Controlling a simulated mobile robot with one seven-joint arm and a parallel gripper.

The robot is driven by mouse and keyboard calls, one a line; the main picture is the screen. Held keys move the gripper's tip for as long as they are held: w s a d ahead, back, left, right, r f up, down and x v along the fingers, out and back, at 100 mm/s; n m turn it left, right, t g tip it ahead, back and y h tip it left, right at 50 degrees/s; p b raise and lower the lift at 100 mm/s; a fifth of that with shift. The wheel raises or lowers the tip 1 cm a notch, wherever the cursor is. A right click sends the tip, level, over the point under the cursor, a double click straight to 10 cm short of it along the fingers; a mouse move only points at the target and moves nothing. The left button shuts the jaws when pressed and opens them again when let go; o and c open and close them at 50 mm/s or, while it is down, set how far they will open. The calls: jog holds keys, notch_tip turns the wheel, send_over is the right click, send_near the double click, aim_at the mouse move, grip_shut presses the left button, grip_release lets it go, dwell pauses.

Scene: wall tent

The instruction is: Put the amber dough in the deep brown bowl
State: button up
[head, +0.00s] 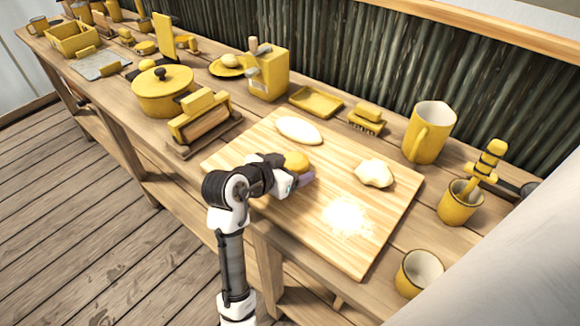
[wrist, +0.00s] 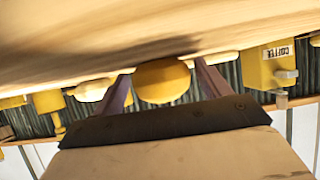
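The amber dough (head: 296,161) is a small rounded lump on the wooden board (head: 390,226), partly hidden behind my gripper in the head view. It also shows in the wrist view (wrist: 162,82), between the two purple fingers. My gripper (head: 304,178) is low over the board at the dough. Its fingers (wrist: 160,88) are open, one on each side of the dough, with a narrow gap showing on both sides. I see no clearly deep brown bowl. A yellow cup-like vessel (head: 419,274) with a pale inside stands at the table's front right.
Two pale doughs, one long (head: 299,130) and one round (head: 374,173), and a flour patch (head: 346,216) are on the board. A yellow pitcher (head: 428,132) and mortar (head: 460,203) stand right. A lidded pot (head: 163,90) and a press (head: 201,118) stand left.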

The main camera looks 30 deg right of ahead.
jog(key=shift+o, duration=0.7)
jog(key=shift+r, duration=0.3)
jog(key=b+v, duration=0.2)
jog(key=v, duration=1)
jog(key=shift+f, duration=0.15)
